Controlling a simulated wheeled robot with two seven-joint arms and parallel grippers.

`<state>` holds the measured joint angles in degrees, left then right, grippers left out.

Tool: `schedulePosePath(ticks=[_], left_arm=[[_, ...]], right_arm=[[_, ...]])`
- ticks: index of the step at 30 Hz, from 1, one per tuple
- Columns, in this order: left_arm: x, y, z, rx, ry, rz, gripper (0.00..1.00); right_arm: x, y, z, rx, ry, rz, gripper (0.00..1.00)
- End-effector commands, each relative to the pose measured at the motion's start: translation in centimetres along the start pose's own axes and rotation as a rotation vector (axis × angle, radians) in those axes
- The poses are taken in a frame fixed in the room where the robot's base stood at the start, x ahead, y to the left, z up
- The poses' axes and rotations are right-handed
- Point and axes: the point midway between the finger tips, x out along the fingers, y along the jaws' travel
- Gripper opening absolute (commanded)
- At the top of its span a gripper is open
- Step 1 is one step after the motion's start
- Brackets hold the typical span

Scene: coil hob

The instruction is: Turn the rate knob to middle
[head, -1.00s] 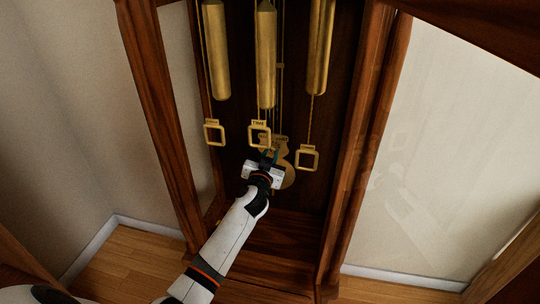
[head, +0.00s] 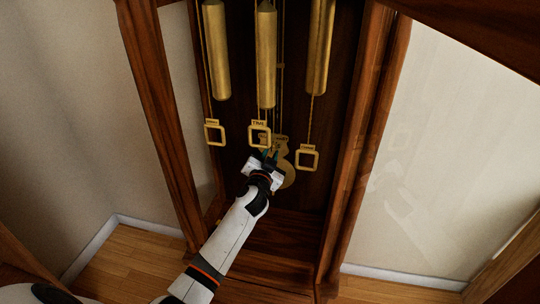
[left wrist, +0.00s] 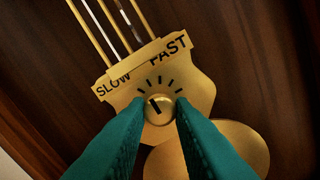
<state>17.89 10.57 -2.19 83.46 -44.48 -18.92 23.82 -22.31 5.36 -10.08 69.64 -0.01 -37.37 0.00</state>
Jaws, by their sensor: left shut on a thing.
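The rate knob (left wrist: 159,109) is a small round brass knob with a dark pointer line. It sits on a brass plate (left wrist: 197,88) marked SLOW at the left and FAST at the right, with several dark ticks around it. The plate looks tilted in the left wrist view. The pointer aims up and left in that view, toward the ticks left of the topmost one. My left gripper (head: 270,154) is at the plate inside the clock case. Its teal fingers (left wrist: 152,115) are shut on the knob from both sides. My right gripper is not in view.
Three brass weights, left (head: 216,50), middle (head: 266,55) and right (head: 319,50), hang above. Square brass rings, including left (head: 206,132) and right (head: 297,158), hang close around my gripper. Wooden posts (head: 160,130) flank the case. The round pendulum bob (left wrist: 243,148) is below the plate.

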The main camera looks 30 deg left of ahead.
Motion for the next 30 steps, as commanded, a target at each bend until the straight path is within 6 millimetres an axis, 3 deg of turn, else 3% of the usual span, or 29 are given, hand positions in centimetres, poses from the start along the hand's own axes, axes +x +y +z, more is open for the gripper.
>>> schedulePosePath(ticks=[1,2,6,17,20,30], left_arm=[[0.0,-0.1,-0.1,0.000,0.002,-0.001,0.00],[0.0,-0.1,-0.1,0.000,0.002,-0.001,0.23],[0.0,-0.1,-0.1,-0.001,0.002,-0.001,0.43],[-0.6,-0.1,0.0,-0.002,0.001,-0.001,0.43],[-1.9,-0.1,-0.1,-0.002,0.002,-0.002,0.43],[-9.0,-0.1,-0.1,-0.003,0.004,-0.002,0.43]], right_arm=[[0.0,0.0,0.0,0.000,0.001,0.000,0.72],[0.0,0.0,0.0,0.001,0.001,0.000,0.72],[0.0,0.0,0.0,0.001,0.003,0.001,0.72],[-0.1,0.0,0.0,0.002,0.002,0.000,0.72],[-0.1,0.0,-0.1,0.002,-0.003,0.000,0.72],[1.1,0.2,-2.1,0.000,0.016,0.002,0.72]])
